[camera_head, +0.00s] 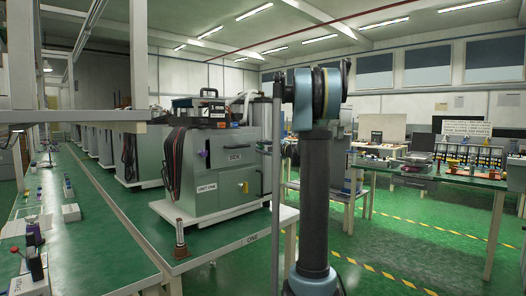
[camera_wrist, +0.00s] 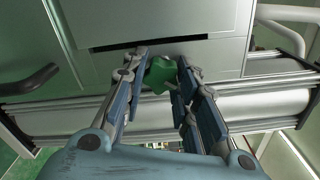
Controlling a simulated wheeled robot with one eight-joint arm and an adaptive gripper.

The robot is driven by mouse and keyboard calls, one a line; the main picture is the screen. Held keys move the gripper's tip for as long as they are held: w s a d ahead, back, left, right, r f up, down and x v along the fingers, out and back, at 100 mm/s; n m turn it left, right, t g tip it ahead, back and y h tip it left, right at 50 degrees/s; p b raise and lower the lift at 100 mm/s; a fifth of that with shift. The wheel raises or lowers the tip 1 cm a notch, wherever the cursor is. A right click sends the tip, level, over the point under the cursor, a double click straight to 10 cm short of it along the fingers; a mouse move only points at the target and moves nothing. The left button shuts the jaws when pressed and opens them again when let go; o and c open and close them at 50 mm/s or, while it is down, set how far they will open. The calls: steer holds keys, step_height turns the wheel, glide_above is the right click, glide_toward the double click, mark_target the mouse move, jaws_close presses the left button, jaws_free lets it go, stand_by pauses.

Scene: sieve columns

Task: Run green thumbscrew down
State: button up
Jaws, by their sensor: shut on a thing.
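The green thumbscrew (camera_wrist: 161,74), a lobed knob, shows in the wrist view just below a dark slot in a pale panel. My gripper (camera_wrist: 163,78) reaches up to it, with one finger on each side. The fingers are shut on the thumbscrew near their tips. The thumbscrew's shank and whatever it threads into are hidden behind the knob. In the head view my own arm stands in front, and I cannot make out the thumbscrew there.
In the wrist view, silver rails (camera_wrist: 258,85) run across below the panel, and a dark curved handle (camera_wrist: 30,80) is at left. In the head view, a grey cabinet (camera_head: 218,170) stands on a green-topped bench at left. A green table (camera_head: 440,176) is at right.

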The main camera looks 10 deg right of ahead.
steer(key=shift+f+m, duration=0.15)
steer(key=shift+m, duration=0.65)
steer(key=o, duration=1.1)
steer(key=shift+d, duration=0.1)
steer(key=shift+v, duration=3.95)
